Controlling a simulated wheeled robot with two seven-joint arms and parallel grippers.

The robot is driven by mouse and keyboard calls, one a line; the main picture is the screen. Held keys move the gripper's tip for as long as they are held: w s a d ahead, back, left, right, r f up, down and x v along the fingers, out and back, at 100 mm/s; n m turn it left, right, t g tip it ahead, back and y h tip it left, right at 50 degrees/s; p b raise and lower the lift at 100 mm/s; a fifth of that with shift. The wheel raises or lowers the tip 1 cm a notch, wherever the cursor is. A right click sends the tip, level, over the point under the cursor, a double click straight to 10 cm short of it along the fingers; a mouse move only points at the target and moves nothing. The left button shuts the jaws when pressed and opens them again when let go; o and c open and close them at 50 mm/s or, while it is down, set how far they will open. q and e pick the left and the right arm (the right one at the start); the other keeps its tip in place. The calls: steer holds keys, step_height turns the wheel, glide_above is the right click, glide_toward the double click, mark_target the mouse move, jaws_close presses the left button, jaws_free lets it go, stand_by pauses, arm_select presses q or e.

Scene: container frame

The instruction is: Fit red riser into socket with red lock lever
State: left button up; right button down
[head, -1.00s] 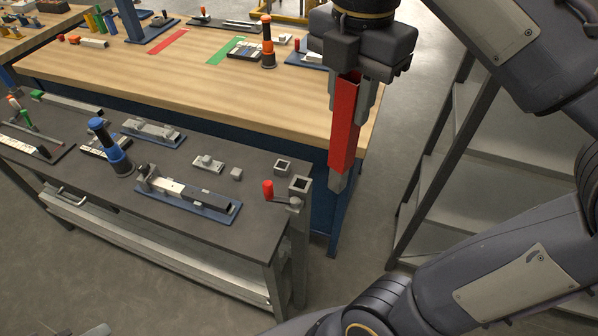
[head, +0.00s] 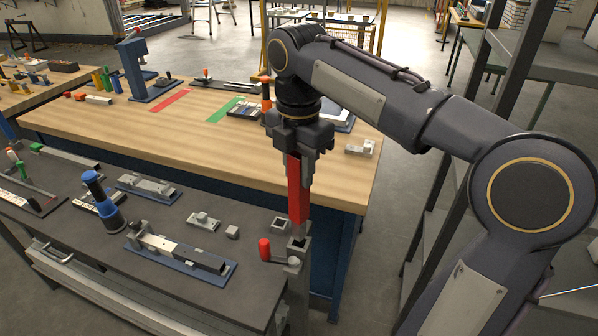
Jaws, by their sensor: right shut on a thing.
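The socket (head: 296,247) is a grey square post top at the dark bench's right corner. The red lock lever (head: 265,248) sticks out at its left side with a red knob. My left gripper is not in view.
The dark bench (head: 180,235) holds grey fixtures on blue plates (head: 180,255) and a blue-black upright tool (head: 102,205). The wooden table (head: 180,130) stands behind. Grey shelving (head: 440,210) is at the right.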

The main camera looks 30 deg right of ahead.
steer(key=shift+s+f, duration=0.1)
steer(key=shift+f, duration=0.35)
steer(key=shift+f, duration=0.4)
steer(key=c, duration=1.1)
jaws_free()
steer(key=shift+r, duration=0.1)
